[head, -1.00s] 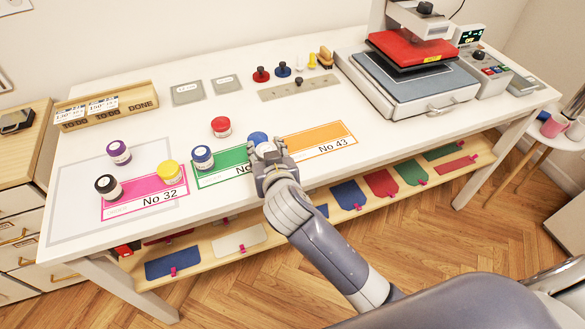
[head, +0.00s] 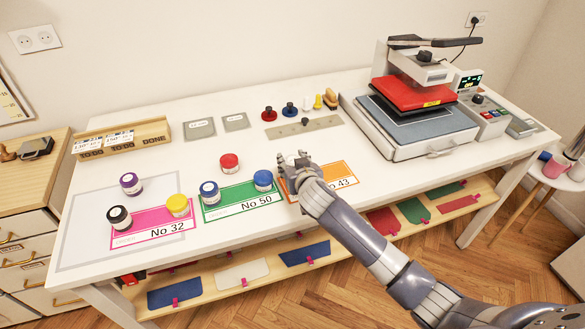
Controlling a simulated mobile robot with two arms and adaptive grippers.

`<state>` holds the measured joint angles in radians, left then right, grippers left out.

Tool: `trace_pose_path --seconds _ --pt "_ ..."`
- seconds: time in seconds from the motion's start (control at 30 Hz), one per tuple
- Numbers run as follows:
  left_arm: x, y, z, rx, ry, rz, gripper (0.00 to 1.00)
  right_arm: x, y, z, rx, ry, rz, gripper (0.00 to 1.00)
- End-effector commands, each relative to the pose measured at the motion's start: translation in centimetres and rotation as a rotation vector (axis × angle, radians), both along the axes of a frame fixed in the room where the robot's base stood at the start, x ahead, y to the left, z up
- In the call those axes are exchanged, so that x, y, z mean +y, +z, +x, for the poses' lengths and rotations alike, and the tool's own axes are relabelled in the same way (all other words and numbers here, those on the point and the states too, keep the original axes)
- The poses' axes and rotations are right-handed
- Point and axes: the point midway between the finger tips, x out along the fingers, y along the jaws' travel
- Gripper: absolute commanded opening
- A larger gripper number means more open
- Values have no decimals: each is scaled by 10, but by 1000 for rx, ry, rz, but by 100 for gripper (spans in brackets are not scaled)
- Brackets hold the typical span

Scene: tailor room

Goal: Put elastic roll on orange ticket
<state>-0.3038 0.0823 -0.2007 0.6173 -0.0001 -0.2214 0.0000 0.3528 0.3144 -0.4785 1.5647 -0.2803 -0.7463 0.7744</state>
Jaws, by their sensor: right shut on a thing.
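The orange ticket (head: 345,171), marked No 43, lies flat on the white table, right of the green ticket. My right gripper (head: 292,160) is over the left end of the orange ticket and covers part of it. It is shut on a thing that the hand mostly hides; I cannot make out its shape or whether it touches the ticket. No elastic roll can be clearly told apart elsewhere. My left gripper is not in view.
Blue-topped jars (head: 263,180) (head: 210,192) are on the green ticket (head: 240,204), one close left of my gripper. A yellow-topped jar (head: 177,205) and a black-topped jar (head: 119,218) are at the pink ticket (head: 140,238). A heat press (head: 410,130) stands back right.

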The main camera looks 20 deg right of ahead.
Motion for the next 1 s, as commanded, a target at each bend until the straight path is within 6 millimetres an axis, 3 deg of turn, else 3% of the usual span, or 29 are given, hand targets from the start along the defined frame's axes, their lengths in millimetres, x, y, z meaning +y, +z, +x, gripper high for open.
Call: trace_pose_path --seconds 0.3,0.73,0.77,0.8,0.83,1.0 --pt "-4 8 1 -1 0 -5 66 0 -33 1 2 1 0 18" --pt "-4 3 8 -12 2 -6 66 0 -41 0 1 1 3 18" --pt "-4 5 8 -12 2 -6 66 0 -40 1 1 1 2 47" --pt "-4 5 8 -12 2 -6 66 0 -39 1 1 1 2 56" --pt "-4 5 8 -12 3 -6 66 0 -39 0 2 1 1 60" --pt "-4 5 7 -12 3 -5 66 0 -39 1 1 1 1 60"
